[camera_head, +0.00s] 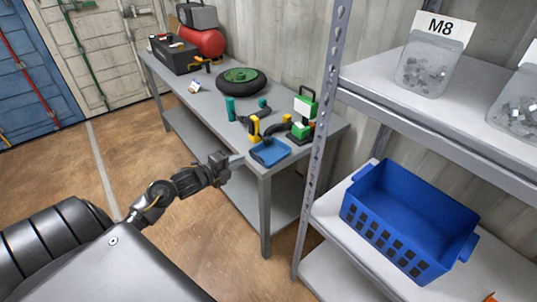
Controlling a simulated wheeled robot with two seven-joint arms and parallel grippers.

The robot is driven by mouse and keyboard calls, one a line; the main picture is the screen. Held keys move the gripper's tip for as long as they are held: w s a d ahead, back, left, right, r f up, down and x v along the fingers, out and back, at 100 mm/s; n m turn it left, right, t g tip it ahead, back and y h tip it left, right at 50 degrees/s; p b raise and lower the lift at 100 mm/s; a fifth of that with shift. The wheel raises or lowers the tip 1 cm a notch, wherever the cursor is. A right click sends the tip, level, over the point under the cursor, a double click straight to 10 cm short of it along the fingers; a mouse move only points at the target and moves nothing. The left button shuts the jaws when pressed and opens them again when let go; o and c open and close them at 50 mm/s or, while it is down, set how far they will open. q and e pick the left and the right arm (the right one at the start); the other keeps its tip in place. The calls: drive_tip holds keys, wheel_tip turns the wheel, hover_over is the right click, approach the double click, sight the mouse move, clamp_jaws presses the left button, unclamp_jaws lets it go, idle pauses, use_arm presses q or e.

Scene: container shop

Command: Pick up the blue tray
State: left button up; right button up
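A small, shallow blue tray (271,153) lies on the near corner of the grey workbench. My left gripper (238,161) is just left of the tray, at the bench's front edge, with its fingers pointing right towards it. A small gap seems to lie between the fingertips and the tray. The fingers are too small here to tell whether they are open or shut. My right gripper is out of view.
Drills (253,127) and a green-and-black tool (304,115) stand close behind the tray. A wheel (241,80) lies farther back. A metal shelf at right holds a blue basket (410,222) and a clear M8 bin (428,68). Floor left of the bench is clear.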

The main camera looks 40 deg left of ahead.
sight(254, 154)
use_arm(q)
drive_tip(key=x, duration=0.5)
drive_tip(key=shift+p, duration=0.3)
drive_tip(key=shift+w, duration=0.3)
drive_tip(key=p+x, duration=0.1)
drive_tip(key=x, duration=0.3)
drive_tip(key=shift+w+d+f, duration=0.15)
drive_tip(key=shift+f, duration=0.1)
clamp_jaws()
drive_tip(key=shift+r, duration=0.15)
